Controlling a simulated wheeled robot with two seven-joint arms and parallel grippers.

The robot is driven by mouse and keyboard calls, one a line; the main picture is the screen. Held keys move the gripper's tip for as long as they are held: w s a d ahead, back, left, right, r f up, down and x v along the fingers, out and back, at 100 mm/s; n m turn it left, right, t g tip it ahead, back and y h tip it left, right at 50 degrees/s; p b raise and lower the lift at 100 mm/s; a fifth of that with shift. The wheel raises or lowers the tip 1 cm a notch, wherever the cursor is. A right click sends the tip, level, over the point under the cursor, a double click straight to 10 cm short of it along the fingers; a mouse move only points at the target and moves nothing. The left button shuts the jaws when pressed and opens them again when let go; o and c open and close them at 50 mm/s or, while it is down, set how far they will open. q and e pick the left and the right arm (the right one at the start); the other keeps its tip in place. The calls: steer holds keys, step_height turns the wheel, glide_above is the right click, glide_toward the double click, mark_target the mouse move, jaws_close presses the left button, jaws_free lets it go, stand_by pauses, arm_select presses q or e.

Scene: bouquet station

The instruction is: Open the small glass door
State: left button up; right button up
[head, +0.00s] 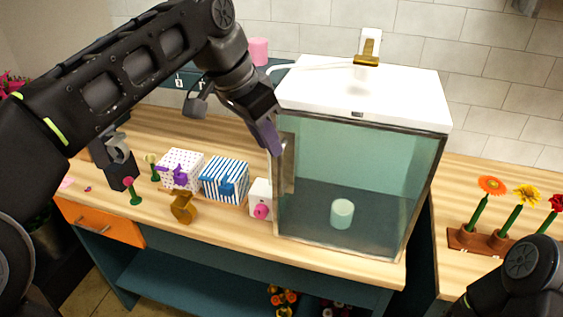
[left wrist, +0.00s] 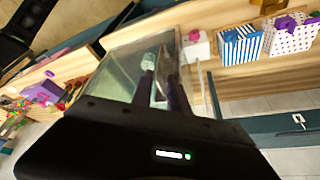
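The small glass door (head: 350,165) is the clear front of a glass cabinet with a white top, standing on the wooden counter. A brownish upright strip, perhaps its handle, shows at the door's left edge (head: 289,168). My left gripper (head: 274,146) is at this upper left edge. In the left wrist view, its two dark purple fingers (left wrist: 162,88) stand apart in front of the glass, with a pale strip visible between them. I cannot tell whether they touch the door, or whether it is ajar. My right gripper is out of view.
A pale green cylinder (head: 342,213) stands inside the cabinet. A blue-striped box (head: 224,180), a dotted box (head: 180,168) and a small white box (head: 259,199) are left of it. Flowers stand in a brown holder (head: 482,241) at right. A gap separates the two counters.

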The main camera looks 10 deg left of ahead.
arm_select(q)
glide_above(280, 191)
steer(key=f, duration=0.7)
steer(key=shift+w+a, duration=0.1)
steer(key=shift+w, duration=0.2)
steer(key=shift+c, duration=0.3)
jaws_close()
stand_by(0.7)
